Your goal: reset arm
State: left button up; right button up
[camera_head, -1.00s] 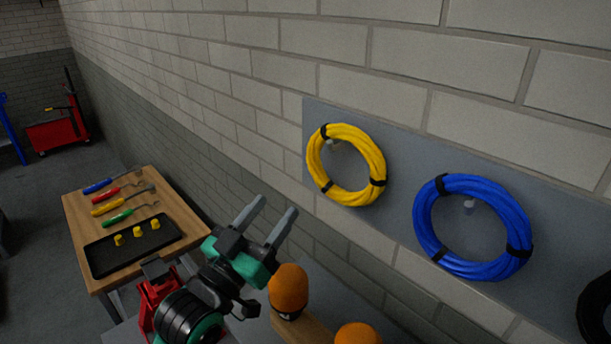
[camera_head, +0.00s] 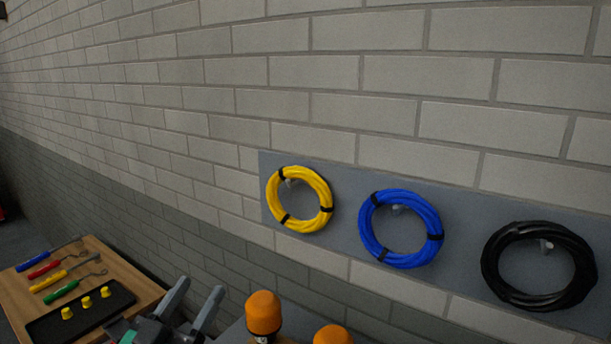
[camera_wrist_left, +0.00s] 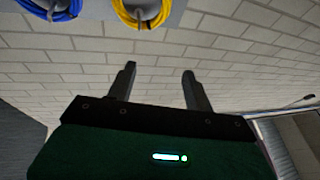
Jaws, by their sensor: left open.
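My left gripper (camera_head: 192,304) shows at the bottom of the head view, its two grey fingers apart and nothing between them. In the left wrist view the same open fingers (camera_wrist_left: 159,78) point toward the brick wall, with empty space between them. My right gripper is in neither view.
A yellow cable coil (camera_head: 326,194), a blue coil (camera_head: 368,235) and a black coil (camera_head: 492,265) hang on a grey wall panel (camera_head: 345,180). A wooden table (camera_head: 142,277) at lower left holds several screwdriver-like tools and a black tray (camera_head: 48,329) with yellow pieces. Two orange domes (camera_head: 264,313) stand right of my gripper.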

pick_arm(q)
jog(key=s+a+f+g+y, duration=0.1)
jog(key=s+f+g+y, duration=0.2)
jog(key=f, duration=0.7)
jog(key=s+a+f+n+g+y, duration=0.1)
jog(key=s+f+g, duration=0.35)
jog(key=f, duration=0.55)
jog(key=s+a+f+g+y, duration=0.15)
jog(key=f+g, duration=0.35)
jog(key=f, duration=0.5)
jog(key=s+a+f+g+y, duration=0.25)
jog(key=s+f+g, duration=0.35)
jog(key=s, duration=0.6)
notch_tip(320, 180, down, 34)
jog(key=s+h, duration=0.1)
jog(key=s+a+f+g, duration=0.1)
jog(key=s+a+f, duration=0.2)
jog(key=s+f, duration=1.4)
jog(key=shift+s+a+f, duration=0.15)
jog(key=shift+s+f, duration=0.25)
jog(key=shift+s, duration=0.4)
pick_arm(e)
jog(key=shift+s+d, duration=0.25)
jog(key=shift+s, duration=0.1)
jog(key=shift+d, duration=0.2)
